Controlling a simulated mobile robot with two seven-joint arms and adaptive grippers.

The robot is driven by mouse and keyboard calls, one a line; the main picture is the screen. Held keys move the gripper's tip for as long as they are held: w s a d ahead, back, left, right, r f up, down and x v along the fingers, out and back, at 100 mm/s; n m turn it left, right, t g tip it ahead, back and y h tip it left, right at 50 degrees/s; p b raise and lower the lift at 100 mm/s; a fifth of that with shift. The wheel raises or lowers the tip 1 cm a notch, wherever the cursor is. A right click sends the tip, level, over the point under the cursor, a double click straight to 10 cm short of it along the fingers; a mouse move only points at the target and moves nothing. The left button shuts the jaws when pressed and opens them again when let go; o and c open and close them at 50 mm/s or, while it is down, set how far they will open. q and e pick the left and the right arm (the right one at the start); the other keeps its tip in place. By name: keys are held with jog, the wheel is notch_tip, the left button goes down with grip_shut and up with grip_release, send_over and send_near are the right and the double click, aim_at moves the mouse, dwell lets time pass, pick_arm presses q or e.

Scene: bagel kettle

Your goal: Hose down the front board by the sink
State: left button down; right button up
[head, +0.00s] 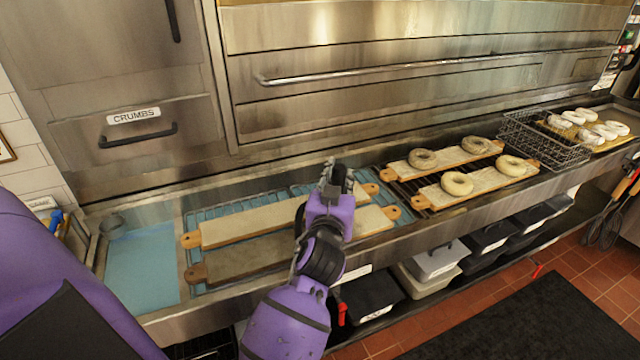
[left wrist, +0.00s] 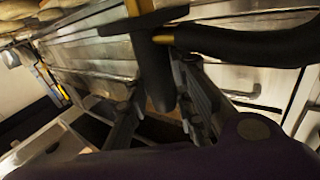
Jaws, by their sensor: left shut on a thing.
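In the head view the front board (head: 250,257), long, wooden and darker than the one behind it, lies on a blue rack beside the blue-bottomed sink (head: 143,262). In the left wrist view my left gripper (left wrist: 158,95) is shut on a dark spray nozzle (left wrist: 155,72) with brass-coloured parts. A thick black hose (left wrist: 250,45) runs from it to the right. No water spray can be made out.
A paler back board (head: 265,222) lies behind the front one. To the right, two boards carry bagels (head: 457,183). A wire basket (head: 545,140) and a tray of pale bagels stand farther right. The steel oven front rises behind. Bins (head: 435,260) sit below the counter.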

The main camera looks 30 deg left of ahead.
pick_arm(q)
jog(key=w+d+b, duration=0.4)
jog(key=w+d, duration=0.4)
jog(key=w, duration=0.2)
pick_arm(e)
notch_tip(320, 180, down, 4)
jog(key=s, duration=0.2)
pick_arm(q)
jog(key=s+a+p, duration=0.1)
jog(key=s+a, duration=0.2)
jog(key=s+a+p, duration=0.2)
jog(key=s+a, duration=0.1)
jog(key=s, duration=0.1)
jog(key=s+a+p, duration=0.1)
jog(key=s+a, duration=0.2)
jog(key=s, duration=0.1)
jog(key=shift+r+p, duration=0.15)
jog(key=shift+p, duration=0.2)
jog(key=s+a, duration=1.5)
jog(key=s, duration=0.4)
jog(key=s+a, duration=1.4)
jog(key=s, duration=0.5)
jog(key=shift+s+a+f, duration=0.2)
jog(key=shift+a+f, duration=0.05)
jog(key=shift+a, duration=0.15)
pick_arm(e)
jog(key=r, duration=0.1)
jog(key=w+r, duration=0.2)
jog(key=r, duration=0.1)
